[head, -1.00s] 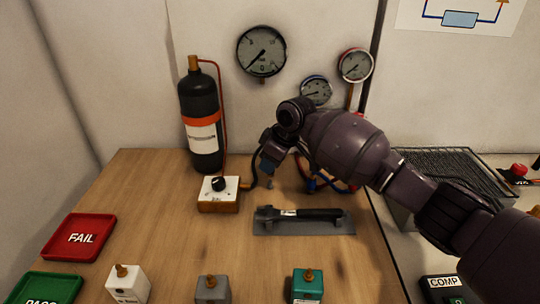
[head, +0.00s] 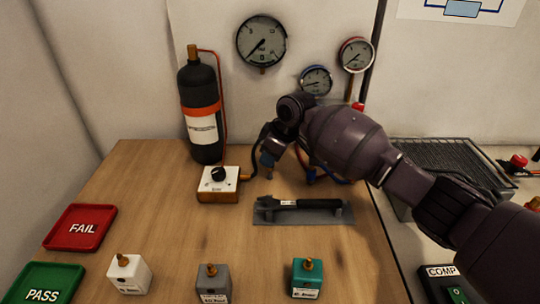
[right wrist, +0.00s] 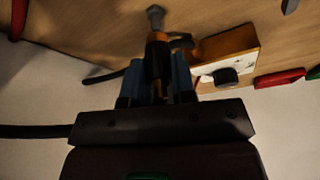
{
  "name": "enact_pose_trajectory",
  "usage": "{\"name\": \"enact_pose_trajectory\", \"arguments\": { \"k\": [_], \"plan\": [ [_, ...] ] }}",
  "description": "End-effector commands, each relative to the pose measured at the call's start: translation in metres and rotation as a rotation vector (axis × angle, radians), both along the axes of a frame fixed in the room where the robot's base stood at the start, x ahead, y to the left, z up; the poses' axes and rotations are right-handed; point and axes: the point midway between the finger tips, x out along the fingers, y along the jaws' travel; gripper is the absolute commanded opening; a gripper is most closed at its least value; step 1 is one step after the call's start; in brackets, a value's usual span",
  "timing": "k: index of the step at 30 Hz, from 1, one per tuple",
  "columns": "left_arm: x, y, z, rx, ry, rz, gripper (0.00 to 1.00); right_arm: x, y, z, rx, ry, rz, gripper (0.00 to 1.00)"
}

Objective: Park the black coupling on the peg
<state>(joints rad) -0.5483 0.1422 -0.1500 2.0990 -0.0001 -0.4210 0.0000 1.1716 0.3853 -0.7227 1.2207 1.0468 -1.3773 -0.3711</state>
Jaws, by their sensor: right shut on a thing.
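My right gripper (head: 267,162) is over the back of the wooden bench, right of the white box with the black knob. In the right wrist view its blue fingers (right wrist: 159,75) are shut on the black coupling (right wrist: 158,52), which has a brass-coloured end. A grey metal peg (right wrist: 155,16) shows just beyond the coupling, roughly in line with it; I cannot tell whether they touch. In the head view the coupling is mostly hidden by the gripper, and a small grey bit of the peg (head: 269,176) shows below the fingers. My left gripper is not in view.
The knob box (head: 218,184) stands close left of the gripper, with a black hose behind it. A black cylinder (head: 202,110) stands farther back. A grey plate with a wrench (head: 303,216) lies in front. Several small blocks and the FAIL tray (head: 80,228) are nearer.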

Motion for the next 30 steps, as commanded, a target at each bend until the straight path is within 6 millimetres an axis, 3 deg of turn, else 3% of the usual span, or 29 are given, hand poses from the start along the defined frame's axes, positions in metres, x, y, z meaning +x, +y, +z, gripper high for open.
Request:
{"name": "enact_pose_trajectory", "arguments": {
  "k": [30],
  "plan": [
    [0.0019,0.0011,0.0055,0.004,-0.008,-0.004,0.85,-0.0002,0.0001,-0.0002,0.0,0.0,0.0,0.0]
  ]
}}
